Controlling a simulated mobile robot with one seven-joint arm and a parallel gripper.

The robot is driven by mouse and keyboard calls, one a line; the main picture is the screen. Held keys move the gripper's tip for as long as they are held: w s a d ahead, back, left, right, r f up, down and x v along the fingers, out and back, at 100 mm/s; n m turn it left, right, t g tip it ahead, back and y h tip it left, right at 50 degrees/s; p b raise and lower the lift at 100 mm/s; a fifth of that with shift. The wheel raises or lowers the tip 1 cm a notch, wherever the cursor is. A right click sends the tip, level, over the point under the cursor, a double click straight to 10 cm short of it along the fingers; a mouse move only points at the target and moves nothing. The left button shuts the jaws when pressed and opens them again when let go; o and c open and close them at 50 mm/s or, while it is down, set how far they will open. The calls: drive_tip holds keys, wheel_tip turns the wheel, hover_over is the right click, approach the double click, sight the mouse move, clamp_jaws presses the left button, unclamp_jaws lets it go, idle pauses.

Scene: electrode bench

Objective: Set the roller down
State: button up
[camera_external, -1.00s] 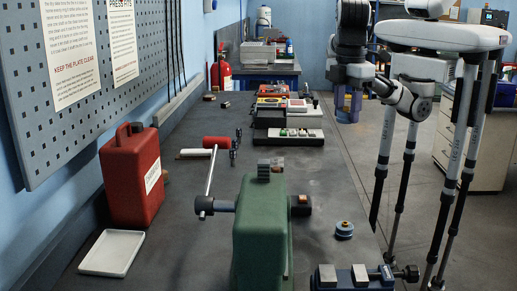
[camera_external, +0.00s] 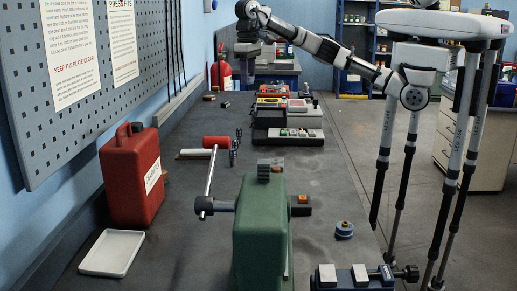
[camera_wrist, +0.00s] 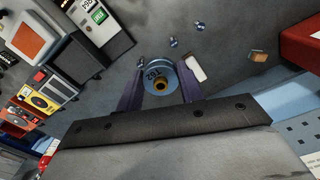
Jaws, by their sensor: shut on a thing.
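My gripper (camera_wrist: 158,92) is shut on a round blue roller (camera_wrist: 158,68) with a brass-coloured centre and dark markings on its face. The two purple-grey fingers press it from both sides, and the grey bench (camera_wrist: 225,42) shows beyond it in the wrist view. In the external view my gripper (camera_external: 247,50) hangs above the far part of the bench (camera_external: 330,185), pointing down. The roller is too small and dark to make out there. A similar blue piece with a brass centre (camera_external: 344,230) sits on the bench at the near right.
A red can (camera_external: 130,175), a white tray (camera_external: 111,253) and a green press (camera_external: 262,230) stand nearer. The bench between has bare patches.

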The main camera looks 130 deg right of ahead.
sight(249, 152)
drive_tip(key=shift+m, duration=0.3)
drive_tip(key=f+p, duration=0.1)
drive_tip(key=f, duration=0.7)
drive_tip(key=s+d+f+p, duration=0.1)
drive_tip(key=f+p, duration=0.1)
drive_tip(key=f, duration=0.6)
drive_tip(key=f+p, duration=0.2)
drive_tip(key=f, duration=0.6)
drive_tip(key=shift+s+d+f, duration=0.1)
drive_tip(key=shift+s+d, duration=0.1)
drive_tip(key=shift+d, duration=0.15)
drive_tip(key=shift+f, duration=0.4)
drive_tip(key=shift+f, duration=0.25)
drive_tip(key=o, duration=1)
drive_tip(key=shift+r, duration=0.1)
drive_tip(key=shift+r, duration=0.15)
